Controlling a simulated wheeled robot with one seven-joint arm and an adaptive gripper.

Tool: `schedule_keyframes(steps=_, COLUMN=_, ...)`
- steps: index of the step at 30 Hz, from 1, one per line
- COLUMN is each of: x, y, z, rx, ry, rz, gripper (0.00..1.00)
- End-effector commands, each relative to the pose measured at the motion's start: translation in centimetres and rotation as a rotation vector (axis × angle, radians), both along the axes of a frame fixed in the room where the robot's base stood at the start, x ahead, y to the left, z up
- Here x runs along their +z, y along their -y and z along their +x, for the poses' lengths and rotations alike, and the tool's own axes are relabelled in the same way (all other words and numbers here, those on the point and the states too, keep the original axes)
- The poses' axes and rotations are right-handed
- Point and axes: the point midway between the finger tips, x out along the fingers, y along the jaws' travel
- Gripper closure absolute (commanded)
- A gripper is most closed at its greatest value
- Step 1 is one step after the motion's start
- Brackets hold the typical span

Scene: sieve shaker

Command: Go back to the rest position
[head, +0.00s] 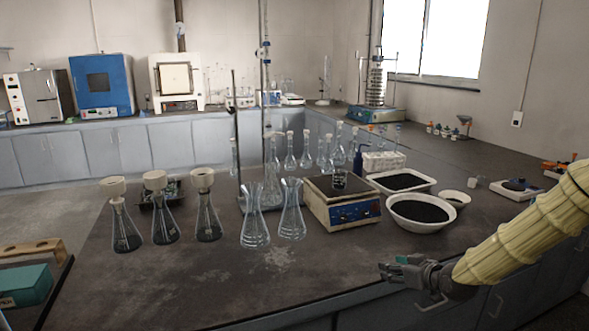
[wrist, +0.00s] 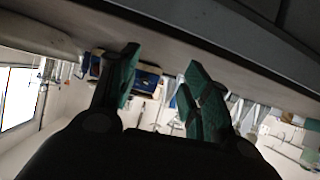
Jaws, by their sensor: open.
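My gripper (head: 385,267) is at the front edge of the dark lab bench (head: 190,285), at the end of my yellow-sleeved arm, pointing left in the head view. In the wrist view its two greenish fingers (wrist: 160,78) stand apart with nothing between them. The sieve shaker (head: 376,88), a stack of sieves on a blue base, stands far back on the side bench near the window. A balance (head: 342,213) with a small dark-filled beaker (head: 340,180) on its pan stands behind my gripper.
A white bowl of black grains (head: 420,213) and a white tray of black grains (head: 402,181) stand right of the balance. Several glass flasks (head: 256,228) stand to its left. The bench front at left is clear. A rack with a teal box (head: 25,287) is at lower left.

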Motion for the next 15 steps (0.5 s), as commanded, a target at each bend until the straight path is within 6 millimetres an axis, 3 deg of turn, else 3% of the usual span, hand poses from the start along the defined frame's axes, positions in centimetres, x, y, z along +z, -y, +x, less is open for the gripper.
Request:
schedule_keyframes(steps=8, x=-7.1, y=-2.8, z=-4.9, rx=-0.033, ry=-0.17, rz=0.021, gripper=0.52)
schedule_keyframes(steps=15, x=-16.2, y=-5.4, z=-14.1, rx=-0.108, ry=-0.417, rz=0.028, gripper=0.52)
